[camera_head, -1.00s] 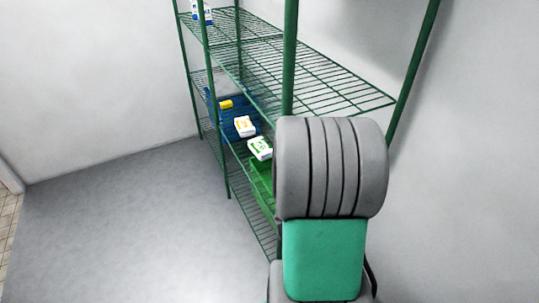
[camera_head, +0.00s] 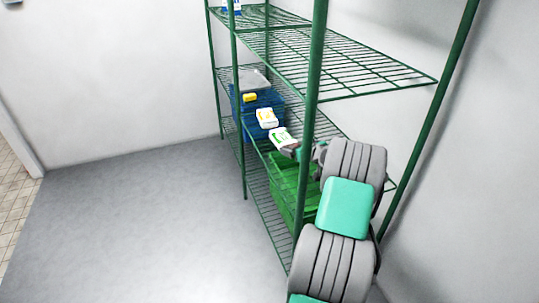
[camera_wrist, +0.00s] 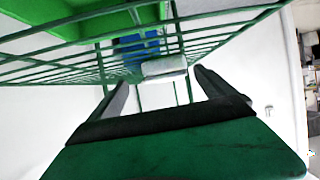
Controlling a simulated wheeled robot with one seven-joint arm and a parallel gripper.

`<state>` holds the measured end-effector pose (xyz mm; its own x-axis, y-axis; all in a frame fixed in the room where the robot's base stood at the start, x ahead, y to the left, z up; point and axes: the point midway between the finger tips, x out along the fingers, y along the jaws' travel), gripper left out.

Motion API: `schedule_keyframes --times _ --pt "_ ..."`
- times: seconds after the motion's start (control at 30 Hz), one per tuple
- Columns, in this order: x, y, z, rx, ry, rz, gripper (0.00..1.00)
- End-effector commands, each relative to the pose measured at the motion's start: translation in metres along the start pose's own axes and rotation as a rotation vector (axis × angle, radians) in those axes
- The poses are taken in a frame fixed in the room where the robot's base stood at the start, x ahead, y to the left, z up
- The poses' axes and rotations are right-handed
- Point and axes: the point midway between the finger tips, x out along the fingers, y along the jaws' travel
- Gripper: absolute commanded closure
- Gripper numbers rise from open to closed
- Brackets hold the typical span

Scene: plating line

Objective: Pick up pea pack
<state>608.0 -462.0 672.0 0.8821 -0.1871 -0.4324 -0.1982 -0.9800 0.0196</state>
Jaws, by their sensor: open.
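A white pack with green print, which looks like the pea pack (camera_head: 280,137), lies on the shelf's middle level in the head view. My gripper (camera_head: 290,150) is right beside its near side; whether they touch is unclear. In the wrist view, a pale pack (camera_wrist: 165,67) shows just beyond and between the two spread fingers of my gripper (camera_wrist: 158,82). The fingers are open, with nothing visibly clamped. The pack's print cannot be read in the wrist view.
A white pack with orange print (camera_head: 266,117) and a yellow item (camera_head: 249,97) lie farther back by a blue crate (camera_head: 238,104). A green crate (camera_head: 292,190) is below my gripper. Green wire shelving (camera_head: 340,65) and its posts surround the arm. The floor at left is clear.

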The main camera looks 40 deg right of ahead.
Motion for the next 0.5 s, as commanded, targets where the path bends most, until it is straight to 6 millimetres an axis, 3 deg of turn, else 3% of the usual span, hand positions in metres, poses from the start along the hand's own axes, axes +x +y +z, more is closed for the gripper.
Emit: schedule_keyframes --times 0.5 --pt "0.076 -0.003 -0.014 0.018 0.055 -0.009 0.06"
